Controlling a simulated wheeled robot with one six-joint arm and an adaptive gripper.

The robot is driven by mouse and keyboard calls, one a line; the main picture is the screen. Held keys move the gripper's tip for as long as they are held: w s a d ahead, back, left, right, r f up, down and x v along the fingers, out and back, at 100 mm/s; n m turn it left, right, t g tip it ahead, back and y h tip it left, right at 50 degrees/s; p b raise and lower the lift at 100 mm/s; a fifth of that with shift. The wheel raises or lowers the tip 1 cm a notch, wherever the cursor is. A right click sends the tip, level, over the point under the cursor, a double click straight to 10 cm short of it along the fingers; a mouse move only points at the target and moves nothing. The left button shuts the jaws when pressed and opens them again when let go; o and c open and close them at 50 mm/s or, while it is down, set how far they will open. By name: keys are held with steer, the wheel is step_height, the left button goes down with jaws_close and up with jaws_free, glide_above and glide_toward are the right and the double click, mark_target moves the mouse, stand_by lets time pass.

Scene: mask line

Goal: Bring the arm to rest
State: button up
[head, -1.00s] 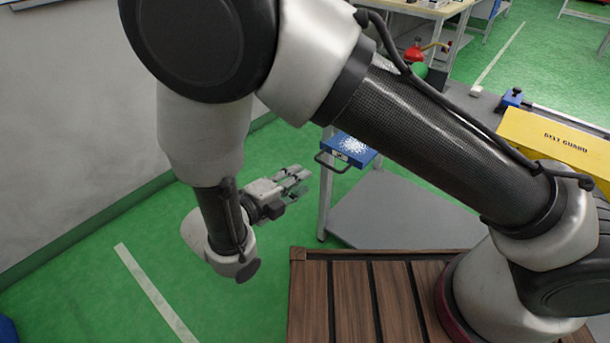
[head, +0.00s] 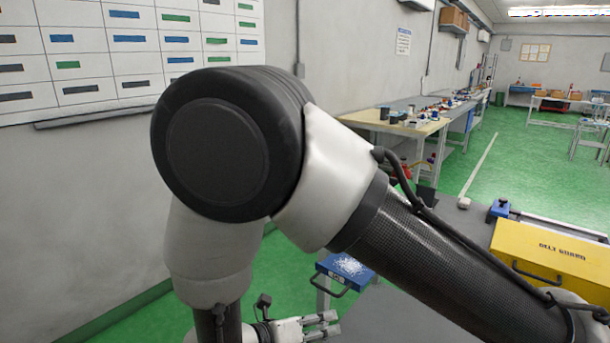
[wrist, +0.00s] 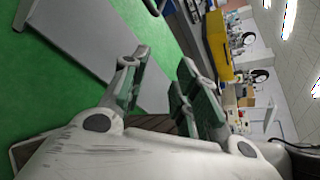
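My arm fills the middle of the head view, its elbow high and the forearm hanging down. My gripper (head: 328,326) is low in the head view, pointing right, partly cut off by the bottom edge. It shows in the wrist view (wrist: 160,85) with its two fingers spread apart and nothing between them. It is in free space, below and in front of a blue tray-like item (head: 345,271) with a white speckled top and black handle.
A yellow belt-guard box (head: 548,260) lies on a grey surface at the right, near my arm's base. A wall with a labelled board (head: 140,50) stands at the left. Cluttered workbenches (head: 400,125) stand farther back. Green floor is open beyond.

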steer(key=s+d+r+m+g+y, duration=0.1)
steer(key=s+d+r+m+y, duration=0.1)
steer(key=d+r+m, duration=0.7)
steer(key=s+d+r+m+g+y, duration=0.1)
steer(key=d+r+m+y, duration=0.4)
steer(key=d+r+m, duration=0.5)
steer(key=s+d+r+m+g+y, duration=0.1)
steer(key=s+d+r+m+y, duration=0.2)
steer(key=d+r+m, duration=0.6)
steer(key=d+m+y, duration=0.1)
steer(key=d+m, duration=0.4)
steer(key=m, duration=0.1)
steer(key=shift+r, duration=0.2)
